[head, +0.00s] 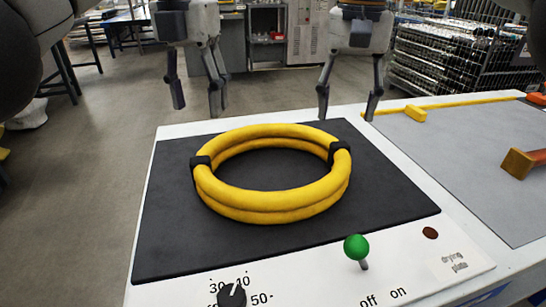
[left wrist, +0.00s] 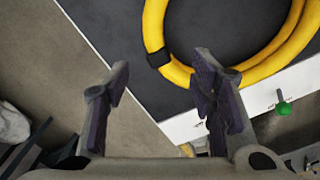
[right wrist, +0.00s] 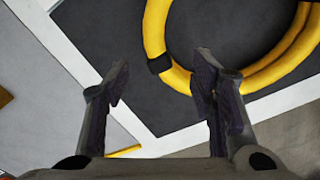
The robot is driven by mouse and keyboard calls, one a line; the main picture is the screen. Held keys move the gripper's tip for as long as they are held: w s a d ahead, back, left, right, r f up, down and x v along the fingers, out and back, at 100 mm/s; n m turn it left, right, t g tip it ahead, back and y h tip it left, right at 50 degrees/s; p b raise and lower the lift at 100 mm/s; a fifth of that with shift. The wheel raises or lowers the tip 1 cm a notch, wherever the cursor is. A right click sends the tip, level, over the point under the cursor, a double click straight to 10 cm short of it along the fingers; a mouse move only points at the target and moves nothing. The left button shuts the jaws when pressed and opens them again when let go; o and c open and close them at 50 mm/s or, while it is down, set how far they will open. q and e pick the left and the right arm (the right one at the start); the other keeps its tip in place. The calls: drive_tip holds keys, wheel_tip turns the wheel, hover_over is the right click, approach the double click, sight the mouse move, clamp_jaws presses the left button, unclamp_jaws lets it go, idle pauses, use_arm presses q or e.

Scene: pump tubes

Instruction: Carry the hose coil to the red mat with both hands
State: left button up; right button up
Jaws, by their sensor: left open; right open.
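The yellow hose coil (head: 275,214) lies flat on the black plate of a white drying station, with a black band on its left and right sides. It also shows in the left wrist view (left wrist: 153,25) and the right wrist view (right wrist: 154,28). My left gripper (head: 198,103) is open and empty, above and behind the coil's left side. My right gripper (head: 347,108) is open and empty, above and behind the coil's right side. Neither gripper touches the coil. I see no red mat in these views.
The black plate (head: 165,245) sits in a white panel with a green-knobbed lever (head: 356,247) and a black dial (head: 231,296) in front. Wire racks stand behind.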

sight(207, 152)
use_arm(q)
wheel_tip(207, 152, down, 12)
drive_tip(key=shift+w+f, duration=0.15)
use_arm(e)
wheel_tip(207, 152, down, 12)
drive_tip(key=shift+w+f, duration=0.15)
drive_tip(key=shift+f, duration=0.05)
use_arm(q)
clamp_jaws()
use_arm(e)
clamp_jaws()
drive_tip(key=shift+r, duration=0.1)
